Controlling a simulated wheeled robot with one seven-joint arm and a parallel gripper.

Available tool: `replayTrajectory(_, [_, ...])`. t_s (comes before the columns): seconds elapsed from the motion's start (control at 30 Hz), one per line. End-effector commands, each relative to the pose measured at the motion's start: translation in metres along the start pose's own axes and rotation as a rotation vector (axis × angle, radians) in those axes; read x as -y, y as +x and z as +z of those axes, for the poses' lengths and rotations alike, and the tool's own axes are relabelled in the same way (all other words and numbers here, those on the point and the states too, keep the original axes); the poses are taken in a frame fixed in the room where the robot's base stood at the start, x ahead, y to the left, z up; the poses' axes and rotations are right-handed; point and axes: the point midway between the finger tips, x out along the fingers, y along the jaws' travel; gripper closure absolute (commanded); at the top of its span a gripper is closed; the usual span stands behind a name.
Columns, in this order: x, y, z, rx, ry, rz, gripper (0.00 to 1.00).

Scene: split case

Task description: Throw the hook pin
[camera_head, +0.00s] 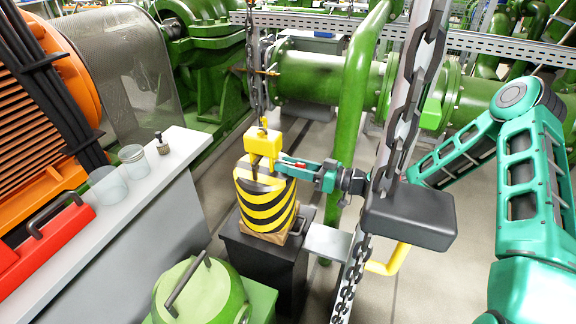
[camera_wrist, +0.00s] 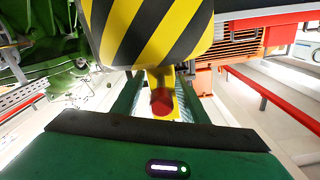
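A yellow hook block (camera_head: 264,143) hangs on a chain at the top of a yellow-and-black striped weight (camera_head: 264,200). The striped weight fills the top of the wrist view (camera_wrist: 150,25). A red knob (camera_wrist: 161,101), which looks like the hook pin, shows in front of a yellow part; a small red spot (camera_head: 300,165) shows by my gripper in the head view. My gripper (camera_head: 286,163) reaches in from the right beside the hook block. In the wrist view its two green fingers stand apart on either side of the red knob, with gaps visible. The pin's far end is hidden.
The weight rests on wood on a black pedestal (camera_head: 262,262). A large hanging chain (camera_head: 405,110) and metal post stand before my arm. A green upright pipe (camera_head: 348,110) is behind. A grey ledge (camera_head: 150,205) with jars is left; a green canister (camera_head: 205,295) is at front.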

Motion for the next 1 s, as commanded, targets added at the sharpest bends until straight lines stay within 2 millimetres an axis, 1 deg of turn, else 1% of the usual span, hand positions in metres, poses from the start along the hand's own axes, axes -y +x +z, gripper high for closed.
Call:
replayTrajectory(0.1, [0.000,0.005,0.000,-0.001,0.000,0.000,0.60])
replayTrajectory(0.37, [0.000,0.005,0.000,-0.001,0.000,0.000,0.60])
replayTrajectory(0.4, [0.000,0.005,0.000,-0.001,0.000,0.000,0.70])
replayTrajectory(0.47, [0.000,0.005,0.000,-0.001,0.000,0.000,0.84])
replayTrajectory(0.5, [0.000,0.005,0.000,-0.001,0.000,0.000,0.94])
replayTrajectory(0.53, [0.000,0.005,0.000,-0.001,0.000,0.001,1.00])
replayTrajectory(0.67, [-0.001,0.004,0.000,-0.001,0.000,0.002,1.00])
replayTrajectory(0.83, [-0.001,-0.008,-0.001,-0.001,-0.001,0.003,1.00])
replayTrajectory(1.0, [-0.002,-0.009,0.000,-0.001,-0.001,0.004,1.00])
